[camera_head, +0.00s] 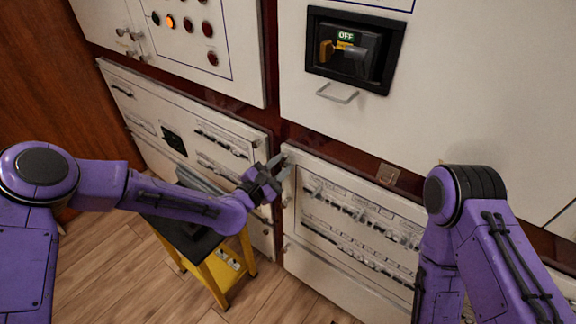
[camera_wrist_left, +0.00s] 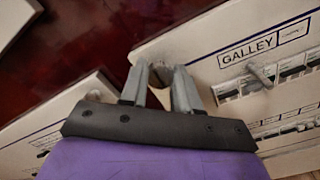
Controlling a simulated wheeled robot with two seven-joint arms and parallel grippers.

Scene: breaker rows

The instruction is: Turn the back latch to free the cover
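The breaker cover (camera_head: 350,205) is a pale panel with rows of switches, and it looks closed. My left gripper (camera_head: 281,166) is at this panel's upper left corner. In the left wrist view the two grey fingers (camera_wrist_left: 160,84) stand apart, with a small grey latch-like piece (camera_wrist_left: 160,71) between or just behind their tips. I cannot tell whether they touch it. Another small latch (camera_head: 285,205) sits lower on the panel's left edge. The corner latch is mostly hidden by the fingers in the head view. My right arm is at the right; its gripper is out of view.
A second breaker panel (camera_head: 150,110) is on the left, across a dark red gap. A yellow stand (camera_head: 212,275) with a black top is below my left forearm. Above the cover are a metal handle (camera_head: 337,94) and a recessed OFF switch (camera_head: 350,50).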

